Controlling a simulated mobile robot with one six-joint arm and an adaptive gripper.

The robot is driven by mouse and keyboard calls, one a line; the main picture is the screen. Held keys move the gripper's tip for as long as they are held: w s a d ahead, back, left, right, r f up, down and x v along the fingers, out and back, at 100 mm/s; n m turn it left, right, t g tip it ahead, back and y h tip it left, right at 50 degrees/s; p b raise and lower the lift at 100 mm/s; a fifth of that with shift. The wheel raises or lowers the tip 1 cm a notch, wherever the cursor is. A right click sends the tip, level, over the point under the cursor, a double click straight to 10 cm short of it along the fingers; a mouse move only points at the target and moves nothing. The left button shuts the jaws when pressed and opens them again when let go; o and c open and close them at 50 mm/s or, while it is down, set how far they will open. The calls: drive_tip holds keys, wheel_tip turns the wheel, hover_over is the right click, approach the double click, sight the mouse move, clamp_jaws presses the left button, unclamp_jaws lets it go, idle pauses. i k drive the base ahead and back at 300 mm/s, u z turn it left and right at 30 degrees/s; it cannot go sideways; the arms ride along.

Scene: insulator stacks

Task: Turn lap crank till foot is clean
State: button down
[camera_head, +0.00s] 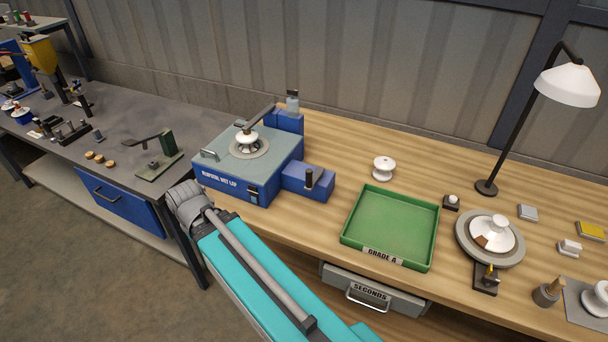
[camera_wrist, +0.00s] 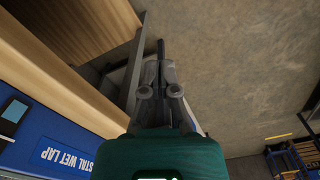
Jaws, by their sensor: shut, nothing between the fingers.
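The blue wet lap (camera_head: 235,175) stands at the left end of the wooden bench and has a grey top. A white insulator (camera_head: 247,137) sits on its round plate (camera_head: 262,151) under a dark arm; its foot is hidden. A blue side box (camera_head: 300,188) at the lap's right carries a dark upright handle (camera_head: 309,178), perhaps the crank. In the wrist view my gripper (camera_wrist: 161,48) is shut and empty, with the lap's blue front (camera_wrist: 50,150) at lower left. It is apart from the handle. My gripper is not clearly seen in the head view.
A green tray (camera_head: 388,225) marked GRADE A and a white insulator (camera_head: 383,168) are right of the lap. A grey drawer (camera_head: 370,290) marked SECONDS is below. A turntable (camera_head: 462,240) and lamp (camera_head: 568,86) stand farther right. A dark bench (camera_head: 110,120) adjoins at left.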

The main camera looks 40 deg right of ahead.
sight(310, 180)
drive_tip(key=z, duration=0.7)
drive_tip(key=k, duration=0.45)
drive_tip(key=z, duration=0.35)
